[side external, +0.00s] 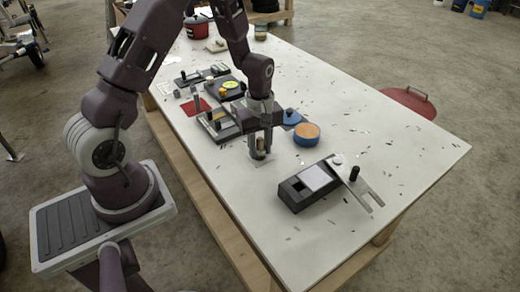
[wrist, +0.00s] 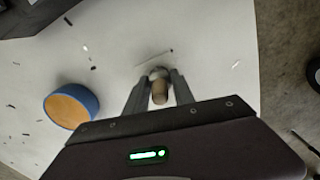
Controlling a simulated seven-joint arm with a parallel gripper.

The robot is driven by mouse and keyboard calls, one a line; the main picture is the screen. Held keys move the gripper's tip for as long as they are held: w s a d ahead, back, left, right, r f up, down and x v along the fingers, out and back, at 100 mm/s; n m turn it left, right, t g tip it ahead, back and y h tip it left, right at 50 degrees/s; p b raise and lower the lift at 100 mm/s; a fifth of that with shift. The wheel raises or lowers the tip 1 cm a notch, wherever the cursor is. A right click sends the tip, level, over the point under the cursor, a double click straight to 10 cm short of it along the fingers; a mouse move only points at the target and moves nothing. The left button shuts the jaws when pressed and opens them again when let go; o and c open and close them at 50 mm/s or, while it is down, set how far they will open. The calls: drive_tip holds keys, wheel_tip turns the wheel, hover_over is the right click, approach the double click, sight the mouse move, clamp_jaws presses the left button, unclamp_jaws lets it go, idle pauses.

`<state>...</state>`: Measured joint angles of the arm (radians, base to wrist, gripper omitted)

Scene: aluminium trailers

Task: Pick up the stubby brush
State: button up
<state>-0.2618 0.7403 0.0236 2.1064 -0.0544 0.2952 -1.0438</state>
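The stubby brush (wrist: 159,92), a short thing with a brown round end and a paler part beyond it, stands between my two fingers in the wrist view. In the side external view it shows as a small shape (side external: 260,154) between the fingertips, partly hidden. My gripper (side external: 260,156) points down at the white table. Its fingers (wrist: 160,84) stand close on either side of the brush. I cannot tell whether they touch it.
A blue bowl with an orange inside (side external: 306,134) stands close to the right. A dark box (side external: 306,184) with a metal plate lies nearer the front. Dark blocks and trays (side external: 218,126) crowd behind and left. Metal shavings dot the white table (side external: 400,130), whose right side is mostly free.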

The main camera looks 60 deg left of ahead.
sight(260, 138)
clamp_jaws()
wheel_tip(260, 138, up, 10)
drive_tip(key=shift+r, duration=0.1)
idle(0.5)
